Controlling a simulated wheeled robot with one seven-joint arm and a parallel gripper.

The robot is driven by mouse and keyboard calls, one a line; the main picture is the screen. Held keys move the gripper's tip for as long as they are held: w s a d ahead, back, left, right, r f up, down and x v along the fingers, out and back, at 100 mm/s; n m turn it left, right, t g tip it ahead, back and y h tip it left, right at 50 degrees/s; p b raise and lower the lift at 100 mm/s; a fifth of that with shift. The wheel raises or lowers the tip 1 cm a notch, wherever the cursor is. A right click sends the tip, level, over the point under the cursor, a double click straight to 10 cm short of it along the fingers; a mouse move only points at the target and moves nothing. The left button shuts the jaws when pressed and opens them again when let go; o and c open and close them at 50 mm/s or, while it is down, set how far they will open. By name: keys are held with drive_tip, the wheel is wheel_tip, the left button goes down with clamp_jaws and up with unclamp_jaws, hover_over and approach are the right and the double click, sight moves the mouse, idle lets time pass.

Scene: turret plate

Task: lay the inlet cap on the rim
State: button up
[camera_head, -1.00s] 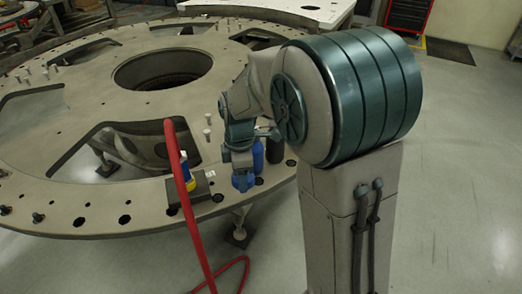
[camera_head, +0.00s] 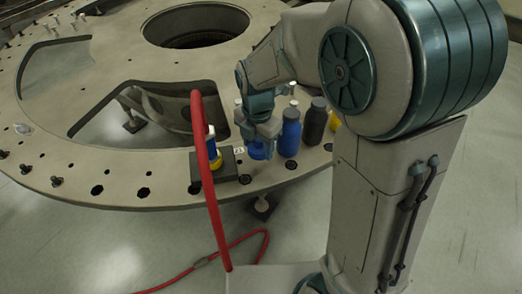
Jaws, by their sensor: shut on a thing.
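My gripper (camera_head: 258,137) points down over the near edge of the turret plate, just left of a blue bottle. It is shut on a blue piece (camera_head: 258,150) that shows below the fingers. This may be the inlet cap, but the fingers hide most of it. I cannot tell whether the piece touches the plate. The plate's broad pale rim (camera_head: 122,182) carries bolts and holes and curves across the view.
The blue bottle (camera_head: 290,133) and a dark bottle (camera_head: 315,122) stand close right of the gripper. A red hose (camera_head: 207,170) arches in front. The left rim has free room.

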sight(258, 146)
drive_tip(key=shift+f, duration=1.7)
drive_tip(key=shift+f+b, duration=0.3)
drive_tip(key=o, duration=1)
drive_tip(key=shift+c, duration=0.2)
drive_tip(key=shift+r, duration=0.2)
wheel_tip(258, 146, up, 12)
drive_tip(key=shift+r+p, duration=0.15)
drive_tip(key=shift+p, duration=0.4)
drive_tip(key=s+d+m+t, duration=0.1)
drive_tip(key=s+d+m, duration=0.5)
drive_tip(key=m, duration=0.8)
drive_tip(key=s+d+m+t, duration=0.1)
drive_tip(key=s+d+m, duration=0.6)
drive_tip(key=m, duration=0.6)
drive_tip(key=shift+f+m+t, duration=0.35)
drive_tip(key=shift+m+t, duration=0.05)
